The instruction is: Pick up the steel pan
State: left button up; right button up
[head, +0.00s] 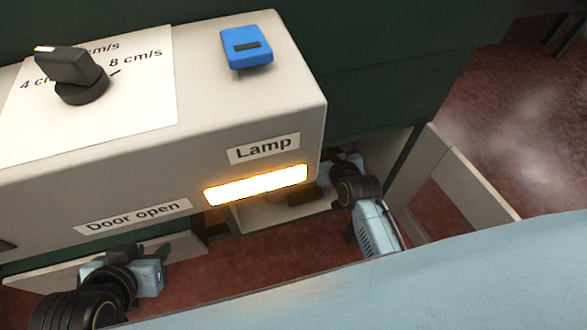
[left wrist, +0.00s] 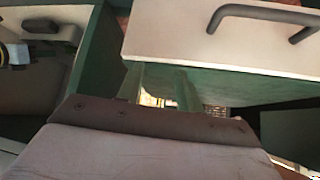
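I cannot make out a steel pan in either view. In the head view my left gripper's light-blue body (head: 150,275) is at the lower left, beside a pale open panel under the machine; its fingertips are hard to see there. In the left wrist view two greenish fingers of my left gripper (left wrist: 160,88) stand apart, with a gap and small bright patches behind it. My right arm reaches beneath the machine near the lit lamp (head: 256,185); its gripper is mostly hidden there, so its fingers cannot be judged.
A beige machine housing (head: 210,110) has a black knob (head: 78,75), a blue switch box (head: 246,47) and a "Door open" label (head: 133,216). A pale panel (head: 470,185) stands at right. In the wrist view, a pale drawer-like front with a dark handle (left wrist: 260,14) is close above the fingers.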

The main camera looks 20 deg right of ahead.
jog(key=shift+w, duration=0.1)
jog(key=shift+c, duration=0.4)
grip_shut()
